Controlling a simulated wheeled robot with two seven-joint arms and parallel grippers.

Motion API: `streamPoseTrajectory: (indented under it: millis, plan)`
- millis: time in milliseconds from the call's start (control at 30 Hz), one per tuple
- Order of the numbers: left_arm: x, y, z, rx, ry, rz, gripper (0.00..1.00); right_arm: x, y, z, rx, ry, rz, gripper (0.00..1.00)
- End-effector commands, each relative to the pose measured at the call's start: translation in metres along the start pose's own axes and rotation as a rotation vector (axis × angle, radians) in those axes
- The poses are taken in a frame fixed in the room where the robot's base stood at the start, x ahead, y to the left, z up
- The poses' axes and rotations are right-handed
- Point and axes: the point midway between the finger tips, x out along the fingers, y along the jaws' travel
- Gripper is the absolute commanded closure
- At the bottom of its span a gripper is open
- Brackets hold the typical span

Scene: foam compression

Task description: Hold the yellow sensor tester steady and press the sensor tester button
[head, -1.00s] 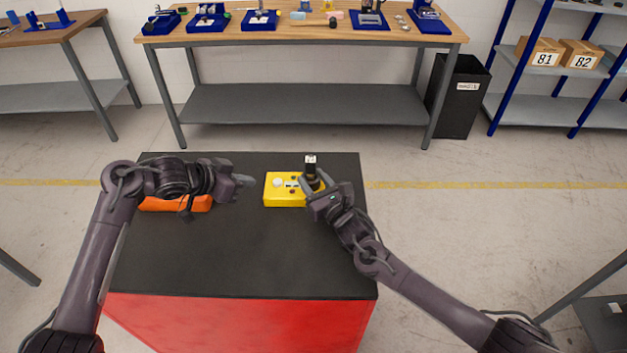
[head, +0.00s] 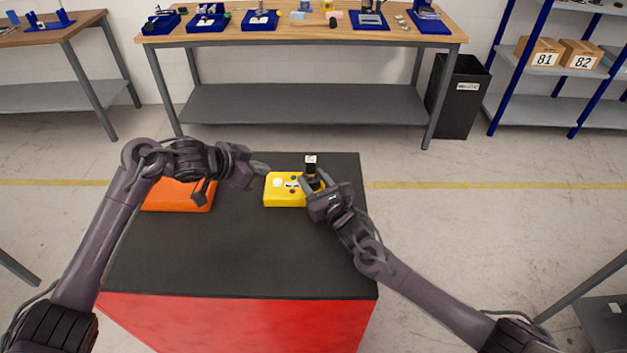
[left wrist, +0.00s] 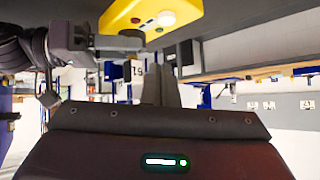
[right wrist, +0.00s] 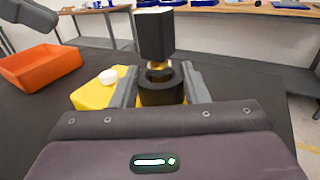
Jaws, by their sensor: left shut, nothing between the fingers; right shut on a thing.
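The yellow sensor tester (head: 284,201) lies on the black table top, with a white round button (head: 278,182) on its left part. It also shows in the left wrist view (left wrist: 118,17) and the right wrist view (right wrist: 92,96). My right gripper (head: 315,187) is shut on the black cylindrical part (right wrist: 160,92) at the tester's right end; a black block stands above that part. My left gripper (head: 262,169) is shut and empty, its tips a little left of and behind the button, apparently above table height. The exact gap is not clear.
An orange bin (head: 178,195) sits on the table's left, partly under my left arm. The front of the black table top (head: 235,255) is clear. A wooden workbench (head: 300,32) with blue fixtures stands behind, with a black waste bin (head: 459,100) at its right.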

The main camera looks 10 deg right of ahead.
Motion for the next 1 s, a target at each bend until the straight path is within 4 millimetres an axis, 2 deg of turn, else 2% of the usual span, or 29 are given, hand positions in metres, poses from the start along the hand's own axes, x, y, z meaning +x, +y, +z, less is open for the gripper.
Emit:
streamPoseTrajectory:
  millis: [33,100,200,333,600,767,1000]
  plan:
    - [0.002,0.001,-0.015,0.051,-0.012,-0.013,1.00,0.000,0.000,0.000,-0.001,0.001,0.001,0.97]
    - [0.006,0.003,-0.029,0.116,-0.033,-0.034,1.00,0.000,0.000,0.000,-0.001,0.001,0.001,0.97]
    - [0.011,0.003,-0.044,0.203,-0.066,-0.068,1.00,0.000,0.000,0.000,-0.001,0.001,0.000,0.97]
    - [0.015,-0.001,-0.052,0.297,-0.110,-0.116,1.00,0.000,0.000,-0.001,-0.001,0.001,0.000,0.97]
    - [0.016,-0.015,-0.050,0.400,-0.170,-0.183,1.00,0.000,0.000,-0.001,-0.001,0.001,0.000,0.97]
    - [0.019,-0.017,-0.045,0.410,-0.180,-0.190,1.00,0.000,0.000,-0.001,-0.001,0.001,0.000,0.97]
    - [0.037,-0.013,-0.024,0.411,-0.180,-0.189,1.00,0.000,0.000,0.000,-0.001,0.001,0.000,0.97]
